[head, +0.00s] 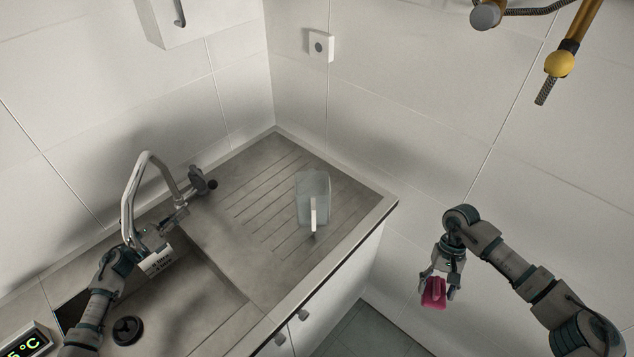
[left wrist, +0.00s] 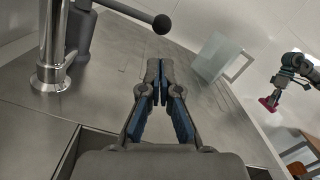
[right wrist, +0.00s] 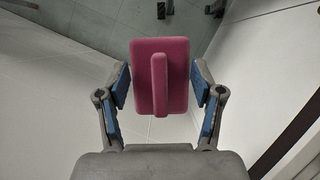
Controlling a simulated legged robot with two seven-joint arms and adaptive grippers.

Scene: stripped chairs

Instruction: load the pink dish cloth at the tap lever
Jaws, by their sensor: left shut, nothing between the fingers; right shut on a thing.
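The pink dish cloth (head: 433,293) is a flat block with a raised rib. It hangs in my right gripper (head: 438,283), in the air right of the counter. The right wrist view shows the cloth (right wrist: 175,75) between the two fingers, and the left wrist view shows it small at the right (left wrist: 267,104). The tap (head: 127,205) is a chrome arch at the back of the sink. Its lever (head: 198,179) is a grey body with a black-ball rod; the ball (left wrist: 162,24) also shows in the left wrist view. My left gripper (left wrist: 157,68) is shut and empty, below the ball in that picture.
A translucent upright panel (head: 314,188) stands on the ribbed drainboard (head: 262,195). A black plug (head: 127,330) lies in the sink area, with a lit temperature display (head: 24,343) at bottom left. Yellow pipework (head: 578,30) hangs at upper right. Open floor (head: 365,335) lies beside the cabinet.

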